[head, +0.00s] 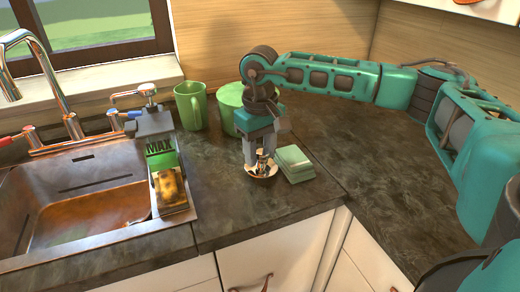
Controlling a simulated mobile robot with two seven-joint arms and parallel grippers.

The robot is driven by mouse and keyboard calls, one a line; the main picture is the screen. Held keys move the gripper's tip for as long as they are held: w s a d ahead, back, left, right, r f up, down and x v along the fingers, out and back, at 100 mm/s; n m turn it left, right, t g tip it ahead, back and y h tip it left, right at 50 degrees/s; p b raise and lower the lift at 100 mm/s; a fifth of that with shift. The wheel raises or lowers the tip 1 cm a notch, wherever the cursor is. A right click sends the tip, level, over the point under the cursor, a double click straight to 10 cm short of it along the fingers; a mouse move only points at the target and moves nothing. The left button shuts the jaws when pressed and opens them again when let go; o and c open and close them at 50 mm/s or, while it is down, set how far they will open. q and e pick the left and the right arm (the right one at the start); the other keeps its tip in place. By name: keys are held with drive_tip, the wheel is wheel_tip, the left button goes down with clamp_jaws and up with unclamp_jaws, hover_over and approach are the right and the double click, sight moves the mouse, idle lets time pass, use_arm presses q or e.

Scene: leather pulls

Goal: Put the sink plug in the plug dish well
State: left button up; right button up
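The shiny metal sink plug (262,171) is a round, flared piece with a narrow upright stem, at the counter's middle, left of a pale green stacked block. My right gripper (261,156) points straight down over it, with its two grey fingers on either side of the stem. I cannot tell whether the fingers press on the stem or stand apart from it. The plug looks upright and low over the counter; whether it touches is unclear. I cannot make out the plug dish well for certain. My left gripper is not in view.
The pale green block (293,163) sits close right of the plug. A green mug (190,106) and a larger green vessel (231,100) stand behind. A copper sink (90,212) with a caddy (160,158) is at left. The counter (375,190) is clear at right.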

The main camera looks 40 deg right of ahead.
drive_tip(key=shift+o, duration=1.2)
drive_tip(key=shift+r, duration=0.1)
